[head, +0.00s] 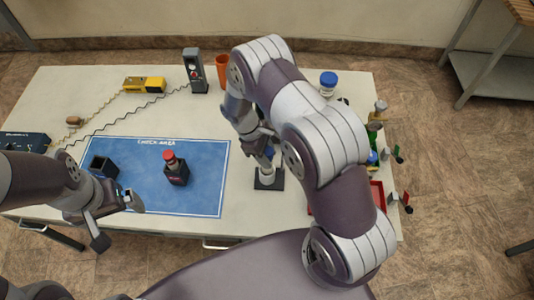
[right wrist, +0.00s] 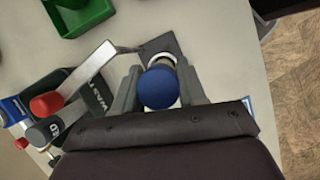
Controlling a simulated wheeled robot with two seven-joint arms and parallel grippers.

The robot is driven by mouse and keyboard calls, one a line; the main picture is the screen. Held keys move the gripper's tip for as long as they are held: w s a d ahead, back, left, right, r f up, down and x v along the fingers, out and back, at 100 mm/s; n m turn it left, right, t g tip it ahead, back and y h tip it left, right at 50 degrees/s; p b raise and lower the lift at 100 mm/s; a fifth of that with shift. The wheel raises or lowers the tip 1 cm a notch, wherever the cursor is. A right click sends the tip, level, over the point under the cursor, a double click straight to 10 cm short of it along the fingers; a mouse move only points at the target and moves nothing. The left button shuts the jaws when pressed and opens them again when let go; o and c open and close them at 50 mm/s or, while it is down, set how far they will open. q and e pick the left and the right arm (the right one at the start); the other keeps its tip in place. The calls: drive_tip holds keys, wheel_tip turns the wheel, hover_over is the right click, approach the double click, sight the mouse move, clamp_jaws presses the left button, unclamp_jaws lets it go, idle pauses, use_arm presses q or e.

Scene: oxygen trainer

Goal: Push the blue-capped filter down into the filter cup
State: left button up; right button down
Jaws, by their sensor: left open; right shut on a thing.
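The blue-capped filter is between the fingers of my right gripper (head: 266,148), which is shut on it. Its round blue cap (right wrist: 158,88) shows in the right wrist view, with a finger on each side. The filter cup (head: 267,179) is white and stands on a dark square base (head: 276,185) on the table. The filter is over or at the cup's mouth; how deep it sits I cannot tell. A white rim (right wrist: 164,58) shows just beyond the cap. My left gripper (head: 127,205) is open and empty over the table's front left.
A blue mat (head: 200,200) holds a dark red-topped block (head: 176,172) and a dark open box (head: 104,167). A yellow meter (head: 144,84), a grey device (head: 196,72) and an orange cup (head: 222,70) stand behind. Bottles and a red tray (head: 377,192) crowd the right edge.

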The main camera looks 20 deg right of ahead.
drive_tip(key=shift+f+b, duration=0.95)
drive_tip(key=shift+f, duration=0.35)
drive_tip(key=c, duration=0.6)
unclamp_jaws()
drive_tip(key=shift+o, duration=0.2)
drive_tip(key=shift+r, duration=0.1)
drive_tip(key=p+v, duration=0.2)
drive_tip(key=v, duration=1)
drive_tip(key=shift+a+r, duration=0.15)
drive_tip(key=shift+r, duration=0.1)
